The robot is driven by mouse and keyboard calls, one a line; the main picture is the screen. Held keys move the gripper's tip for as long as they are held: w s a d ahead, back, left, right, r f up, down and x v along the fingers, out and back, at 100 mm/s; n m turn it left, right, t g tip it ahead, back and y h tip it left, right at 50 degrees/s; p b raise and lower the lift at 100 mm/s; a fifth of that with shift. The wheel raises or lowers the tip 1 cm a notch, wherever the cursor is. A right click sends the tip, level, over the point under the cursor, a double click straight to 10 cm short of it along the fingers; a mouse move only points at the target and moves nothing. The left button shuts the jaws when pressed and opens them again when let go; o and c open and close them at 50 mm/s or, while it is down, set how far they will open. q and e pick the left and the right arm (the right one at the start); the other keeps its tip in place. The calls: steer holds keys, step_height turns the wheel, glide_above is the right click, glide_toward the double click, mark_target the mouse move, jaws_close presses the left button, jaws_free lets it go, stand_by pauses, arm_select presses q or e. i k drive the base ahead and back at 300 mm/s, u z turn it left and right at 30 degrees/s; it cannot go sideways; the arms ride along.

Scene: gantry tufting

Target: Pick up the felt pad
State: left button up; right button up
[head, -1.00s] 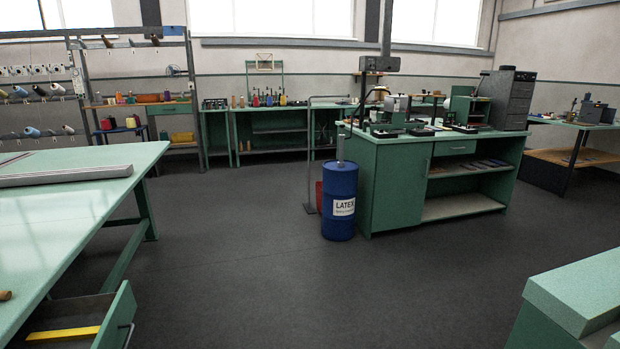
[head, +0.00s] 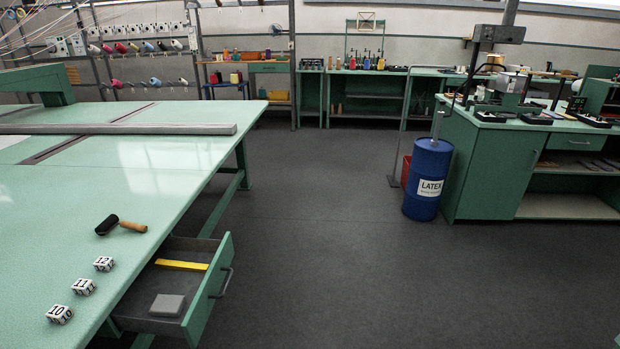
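A flat grey pad (head: 167,305), which looks like the felt pad, lies in the front part of an open drawer (head: 221,292) under the green table. A yellow bar (head: 181,265) lies behind it in the same drawer. The pad is apart from the drawer walls as far as I can see. Neither of my grippers shows in the head view.
The green table (head: 130,190) fills the left, with a black roller with a wooden handle (head: 120,225) and numbered white blocks (head: 83,286) near its edge. A blue latex drum (head: 428,180) stands by a green cabinet (head: 480,170). The dark floor (head: 350,260) between is clear.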

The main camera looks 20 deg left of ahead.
mark_target(165, 305)
steer(key=u, duration=1.3)
